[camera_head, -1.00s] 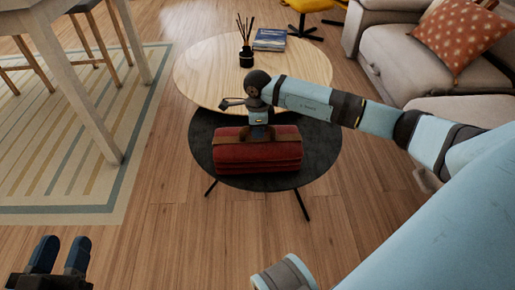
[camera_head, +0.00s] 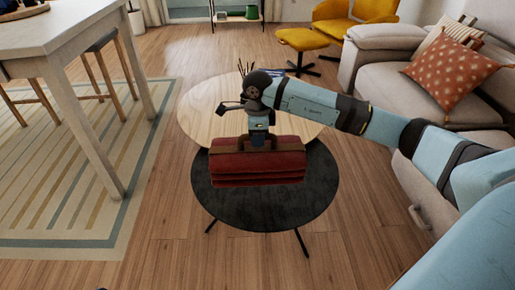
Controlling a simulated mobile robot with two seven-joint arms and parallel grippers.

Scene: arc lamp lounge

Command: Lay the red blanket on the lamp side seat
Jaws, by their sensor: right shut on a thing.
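The red blanket (camera_head: 258,167) is folded into a thick bundle with a brown strap around it. It is held above the black round table (camera_head: 262,210), near that table's far side. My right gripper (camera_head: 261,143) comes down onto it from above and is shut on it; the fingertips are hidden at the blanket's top. The grey sofa (camera_head: 400,72) at the right has seat cushions and an orange patterned pillow (camera_head: 453,75). No lamp shows, so I cannot tell which seat is the lamp side one. My left gripper is out of view.
A light wood round table (camera_head: 200,108) stands behind the black one, with reed sticks and a book partly hidden by my arm. A yellow chair (camera_head: 340,28) and footstool (camera_head: 302,39) stand at the back. A white table (camera_head: 60,38) is left. Floor in front is clear.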

